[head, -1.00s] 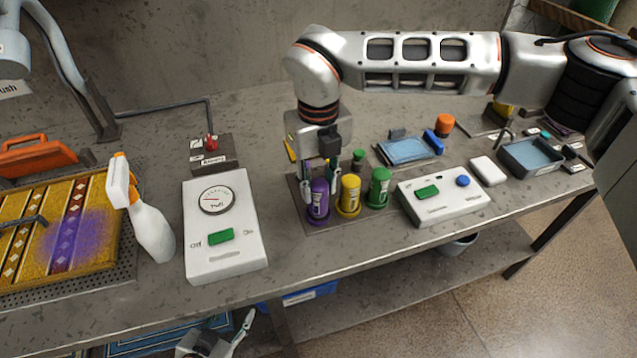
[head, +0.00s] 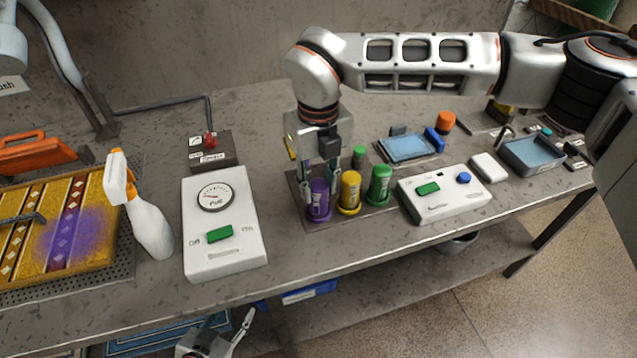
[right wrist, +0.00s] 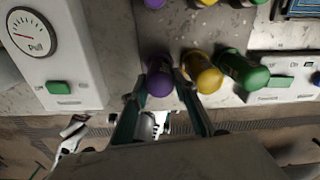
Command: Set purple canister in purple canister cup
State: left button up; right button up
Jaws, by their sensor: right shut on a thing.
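The purple canister (head: 318,198) stands upright at the left end of a front row on a dark plate, and its top shows in the right wrist view (right wrist: 160,83). A purple ring-shaped cup (head: 319,222) shows around its base; how deep it sits is unclear. My right gripper (head: 320,182) points down from above and is shut on the purple canister, one finger on each side. My left gripper (head: 231,322) is low at the front, below the table edge, with its fingers apart and empty.
A yellow canister (head: 349,190) and a green canister (head: 380,184) stand close to the right in the row. Smaller coloured pieces, one green (head: 358,156), stand behind. A white gauge box (head: 228,255) is left, a white button box (head: 450,204) right.

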jog(key=o, duration=1.1)
notch_tip(320, 180, up, 12)
dwell(0.5)
